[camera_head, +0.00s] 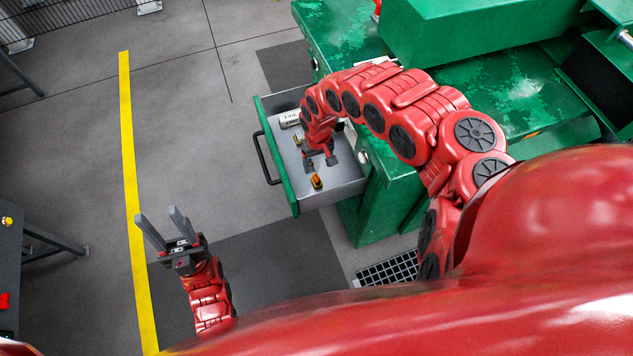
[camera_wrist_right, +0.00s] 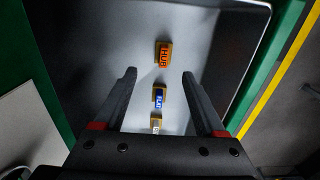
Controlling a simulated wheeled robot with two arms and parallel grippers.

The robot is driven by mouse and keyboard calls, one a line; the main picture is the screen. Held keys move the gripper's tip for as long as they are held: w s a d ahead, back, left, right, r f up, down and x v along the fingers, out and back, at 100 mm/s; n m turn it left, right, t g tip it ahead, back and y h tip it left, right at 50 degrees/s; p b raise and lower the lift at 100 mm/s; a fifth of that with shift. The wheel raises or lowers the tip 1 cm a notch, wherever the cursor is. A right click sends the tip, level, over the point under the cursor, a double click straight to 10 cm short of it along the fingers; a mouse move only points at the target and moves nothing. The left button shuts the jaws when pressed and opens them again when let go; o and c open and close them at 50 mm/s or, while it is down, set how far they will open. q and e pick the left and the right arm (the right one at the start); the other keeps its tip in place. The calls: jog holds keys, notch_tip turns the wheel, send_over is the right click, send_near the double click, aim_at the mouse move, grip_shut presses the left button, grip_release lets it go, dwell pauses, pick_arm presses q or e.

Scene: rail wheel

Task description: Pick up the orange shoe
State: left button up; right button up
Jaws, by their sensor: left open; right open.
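The orange shoe (camera_head: 317,181) is a small orange block with dark lettering, lying in an open grey drawer (camera_head: 341,187). In the right wrist view the orange shoe (camera_wrist_right: 164,54) lies just beyond my open fingertips, roughly centred between them and untouched. My right gripper (camera_head: 321,164) reaches down into the drawer beside the shoe, open and empty; it also shows in the right wrist view (camera_wrist_right: 159,75). A blue-labelled block (camera_wrist_right: 158,97) shows between its fingers, with a pale-labelled one (camera_wrist_right: 155,125) behind it. My left gripper (camera_head: 158,213) is open and empty over the floor.
The drawer has a green front with a dark handle (camera_head: 264,160) and raised walls around my right gripper. A white-labelled item (camera_head: 289,119) lies at its far end. The green cabinet (camera_head: 379,205) stands to the right. Open floor with a yellow line (camera_head: 132,190) lies left.

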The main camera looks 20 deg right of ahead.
notch_tip(320, 180, down, 3)
jog(key=shift+r, duration=0.1)
jog(key=f, duration=0.4)
jog(key=shift+s+a+f, duration=0.15)
jog(key=shift+s+a, duration=0.15)
jog(key=shift+a, duration=0.1)
jog(key=shift+d+f+b, duration=0.15)
jog(key=shift+f+b, duration=0.15)
jog(key=shift+f, duration=0.25)
grip_shut()
